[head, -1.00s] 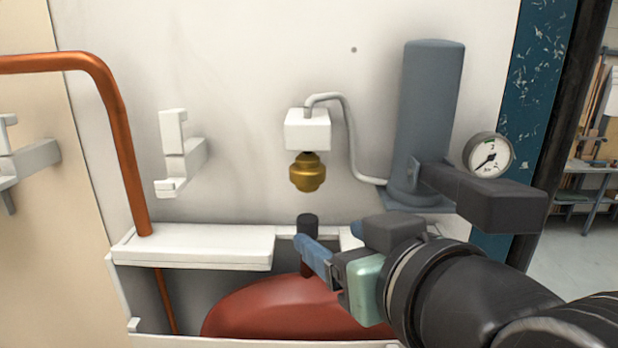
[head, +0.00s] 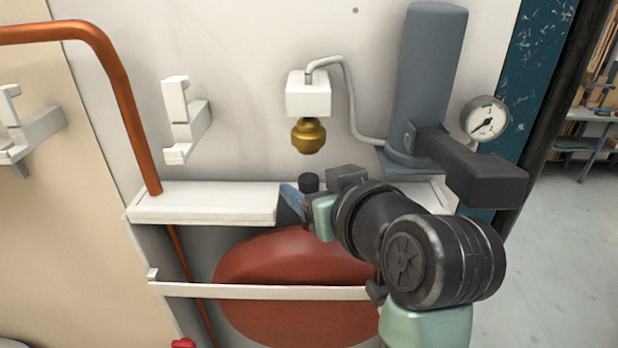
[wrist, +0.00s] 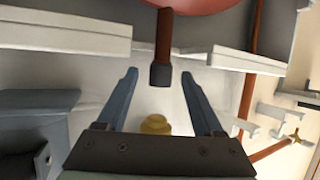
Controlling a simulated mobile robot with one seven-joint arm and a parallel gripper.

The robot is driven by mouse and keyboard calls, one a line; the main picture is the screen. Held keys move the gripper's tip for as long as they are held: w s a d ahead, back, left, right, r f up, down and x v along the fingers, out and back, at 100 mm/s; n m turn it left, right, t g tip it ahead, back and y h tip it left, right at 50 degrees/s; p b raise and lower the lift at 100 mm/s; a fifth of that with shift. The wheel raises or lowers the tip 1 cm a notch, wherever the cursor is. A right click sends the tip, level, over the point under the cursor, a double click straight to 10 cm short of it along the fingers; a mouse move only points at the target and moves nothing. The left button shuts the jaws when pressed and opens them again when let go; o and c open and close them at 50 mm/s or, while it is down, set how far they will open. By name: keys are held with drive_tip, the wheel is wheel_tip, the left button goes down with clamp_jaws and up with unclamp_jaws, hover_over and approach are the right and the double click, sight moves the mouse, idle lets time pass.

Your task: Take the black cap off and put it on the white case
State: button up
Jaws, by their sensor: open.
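The black cap (head: 308,182) sits on top of a short reddish-brown pipe rising from the red tank. In the wrist view the cap (wrist: 160,77) appears between my two blue-grey fingers, with a gap on each side. My gripper (wrist: 159,75) is open and empty; its depth relative to the cap is hard to judge. In the head view my gripper (head: 302,192) is at the cap, and its far finger is largely hidden. The white case (head: 200,204) surrounds the red tank, with a flat, bare top surface left of the cap.
A brass fitting (head: 308,136) hangs under a white box (head: 308,94) above the cap. A grey cylinder (head: 428,80) with a dark bracket and a gauge (head: 486,119) stands right. A copper pipe (head: 135,130) passes the case's left end. White wall brackets (head: 185,120) are left.

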clamp_jaws()
drive_tip(key=shift+r, duration=0.2)
idle(0.3)
